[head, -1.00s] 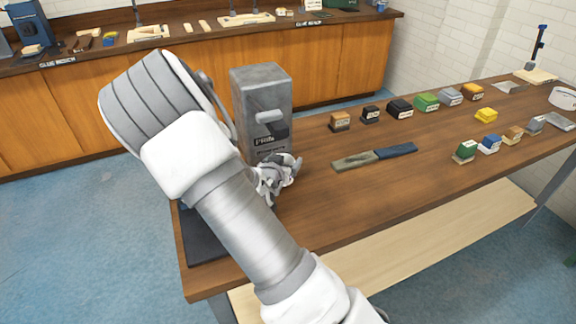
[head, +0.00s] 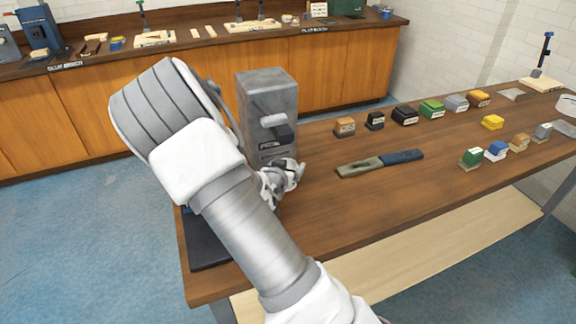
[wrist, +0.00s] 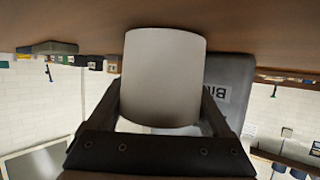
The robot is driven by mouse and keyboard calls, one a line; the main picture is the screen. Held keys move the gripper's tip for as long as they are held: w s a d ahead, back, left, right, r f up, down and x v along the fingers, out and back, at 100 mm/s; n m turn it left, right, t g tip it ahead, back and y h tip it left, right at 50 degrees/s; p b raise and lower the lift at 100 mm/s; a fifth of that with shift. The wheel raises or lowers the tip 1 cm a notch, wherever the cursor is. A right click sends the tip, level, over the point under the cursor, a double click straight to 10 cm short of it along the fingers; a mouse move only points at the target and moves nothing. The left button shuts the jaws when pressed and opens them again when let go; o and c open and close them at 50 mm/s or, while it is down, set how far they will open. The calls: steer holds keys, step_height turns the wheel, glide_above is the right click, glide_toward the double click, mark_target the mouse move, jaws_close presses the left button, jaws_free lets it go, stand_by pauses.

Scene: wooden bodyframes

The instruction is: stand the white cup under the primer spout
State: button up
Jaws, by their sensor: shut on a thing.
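The grey primer dispenser (head: 252,98) stands upright at the left end of the wooden table, with a protruding spout part (head: 282,132) on its front. My gripper (head: 284,174) is low in front of it, partly covered by my arm. In the wrist view, which is upside down, my gripper (wrist: 160,115) is shut on the white cup (wrist: 165,70), one finger on each side. A grey body with partly hidden lettering (wrist: 232,75) shows close behind the cup. The cup is not clear in the head view. I cannot tell whether its base touches the table.
A dark mat (head: 205,250) lies at the table's near left corner. A flat tool with a blue handle (head: 402,157) lies right of my gripper. Several small coloured blocks (head: 432,110) stand farther right. The wooden tabletop (head: 340,215) is clear in front.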

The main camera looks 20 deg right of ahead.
stand_by(0.4)
steer(key=o, duration=1.3)
steer(key=shift+a, duration=0.1)
steer(key=p+v, duration=0.2)
steer(key=v, duration=1.5)
steer(key=shift+s+p, duration=0.25)
steer(key=shift+p, duration=0.1)
